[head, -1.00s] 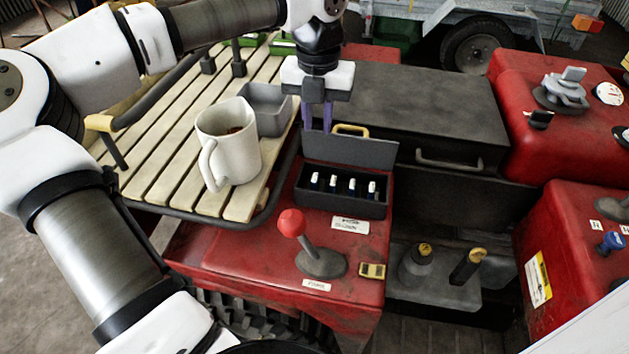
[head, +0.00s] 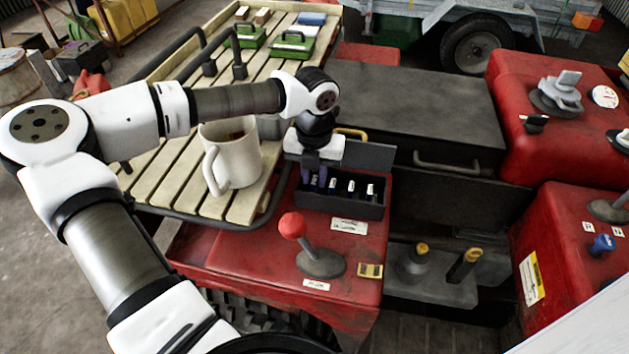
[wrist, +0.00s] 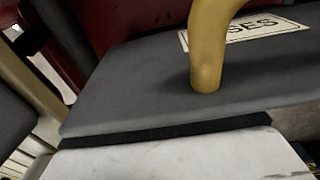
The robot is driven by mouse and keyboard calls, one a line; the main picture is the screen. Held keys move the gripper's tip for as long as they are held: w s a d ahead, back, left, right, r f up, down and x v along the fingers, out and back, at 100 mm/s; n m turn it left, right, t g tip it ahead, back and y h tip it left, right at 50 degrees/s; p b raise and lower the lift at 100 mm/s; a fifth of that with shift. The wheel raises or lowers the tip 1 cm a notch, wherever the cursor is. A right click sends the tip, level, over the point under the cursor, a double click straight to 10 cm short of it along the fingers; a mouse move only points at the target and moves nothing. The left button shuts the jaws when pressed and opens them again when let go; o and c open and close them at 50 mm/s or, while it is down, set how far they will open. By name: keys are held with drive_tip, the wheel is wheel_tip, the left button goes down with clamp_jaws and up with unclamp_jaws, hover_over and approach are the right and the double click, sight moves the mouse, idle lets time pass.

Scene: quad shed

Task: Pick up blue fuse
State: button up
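The black fuse box (head: 350,207) sits on the red bodywork with its lid (head: 370,155) raised. Several small fuses with white tops stand in a row in it, and blue shows on some bodies, such as the fuse (head: 333,186) just right of my gripper. My gripper (head: 314,179) points down into the left end of the box. Its two purple fingertips are apart, around the leftmost fuse's place. That fuse is mostly hidden, so I cannot tell whether they touch it. The wrist view shows the lid with its "FUSES" label (wrist: 250,30), but no fingertips.
A white mug (head: 232,160) stands on the slatted rack close to my forearm. A red-knobbed lever (head: 293,225) rises in front of the box. The yellow lid handle (wrist: 207,50) is close to my wrist camera. A dark case (head: 420,105) lies behind.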

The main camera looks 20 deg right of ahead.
sight(314, 180)
drive_tip(key=shift+c, duration=0.4)
clamp_jaws()
wheel_tip(314, 180, up, 20)
drive_tip(key=b, duration=0.2)
idle(0.4)
